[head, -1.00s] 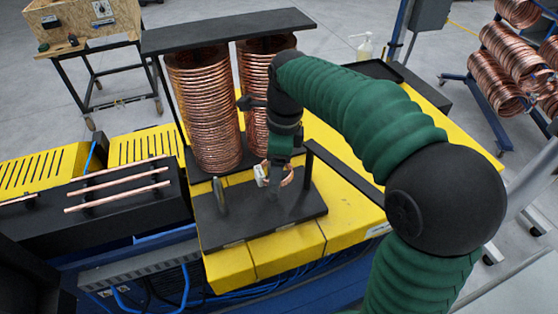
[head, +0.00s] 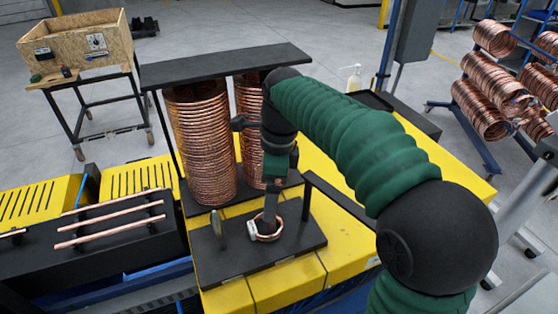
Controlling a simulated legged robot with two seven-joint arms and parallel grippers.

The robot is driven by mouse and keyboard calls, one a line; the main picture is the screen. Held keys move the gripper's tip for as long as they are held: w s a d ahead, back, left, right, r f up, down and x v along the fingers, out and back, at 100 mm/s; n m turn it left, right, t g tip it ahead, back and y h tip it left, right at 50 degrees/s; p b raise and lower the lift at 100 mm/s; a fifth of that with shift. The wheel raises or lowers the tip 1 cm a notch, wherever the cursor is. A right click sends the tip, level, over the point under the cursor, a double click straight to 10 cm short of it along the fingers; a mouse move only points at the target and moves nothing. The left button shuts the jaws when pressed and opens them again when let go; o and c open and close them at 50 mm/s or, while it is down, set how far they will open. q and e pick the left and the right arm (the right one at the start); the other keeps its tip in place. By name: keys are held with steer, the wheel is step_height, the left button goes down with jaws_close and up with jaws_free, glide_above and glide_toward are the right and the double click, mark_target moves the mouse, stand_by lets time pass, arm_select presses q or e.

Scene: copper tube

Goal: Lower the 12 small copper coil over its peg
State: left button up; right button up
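The small copper coil (head: 267,238), a ring with a white tag (head: 252,231), is low over the black plate (head: 230,262), right of the upright grey peg (head: 220,226). My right gripper (head: 268,226) points down into the ring from above and appears shut on the coil. I cannot tell whether the coil touches the plate. Any peg inside the ring is hidden or cannot be told apart from the grey finger. My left gripper is not in view.
Two tall copper coil stacks (head: 203,140) stand behind the plate, under a black top bar (head: 225,65). A black post and bar (head: 340,205) stand right of the plate. Copper rods (head: 110,232) lie at left. The yellow surface (head: 345,240) right of the plate is clear.

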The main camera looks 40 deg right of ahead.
arm_select(q)
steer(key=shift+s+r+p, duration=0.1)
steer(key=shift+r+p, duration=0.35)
steer(key=shift+p, duration=0.05)
arm_select(e)
step_height(320, 180, up, 13)
steer(key=s+d, duration=0.1)
steer(key=d, duration=0.1)
steer(key=shift+s+d+r, duration=0.15)
steer(key=shift+d, duration=0.2)
steer(key=shift+d, duration=0.15)
